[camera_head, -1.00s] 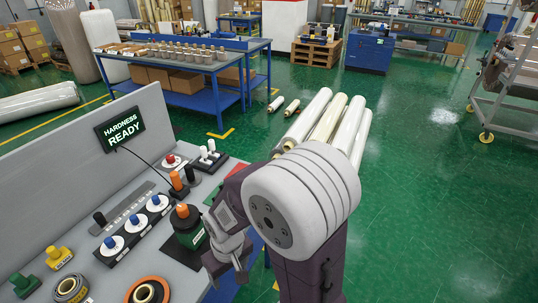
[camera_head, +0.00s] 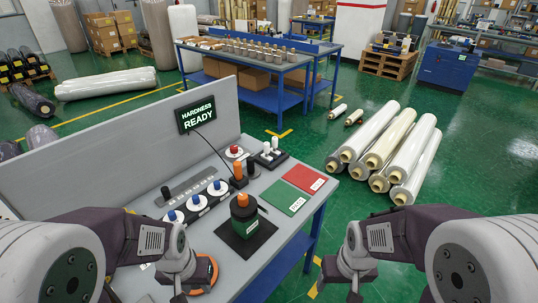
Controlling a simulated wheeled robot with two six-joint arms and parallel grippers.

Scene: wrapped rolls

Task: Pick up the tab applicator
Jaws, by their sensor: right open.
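I cannot tell for sure which tool on the grey bench (camera_head: 270,242) is the tab applicator. A dark green cylinder with an orange knob (camera_head: 242,212) stands upright on a black mat (camera_head: 228,240). Several white discs with blue knobs (camera_head: 196,202) stand in a row left of it. My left gripper (camera_head: 178,288) is low over the bench's front, beside an orange ring (camera_head: 210,272) that it partly hides. Its jaw state is unclear. My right gripper (camera_head: 353,285) is open, right of the bench, touching nothing visible.
A red pad (camera_head: 304,178) and a green pad (camera_head: 284,196) lie at the bench's right. Wrapped rolls (camera_head: 385,140) lie on the green floor (camera_head: 480,185) beyond.

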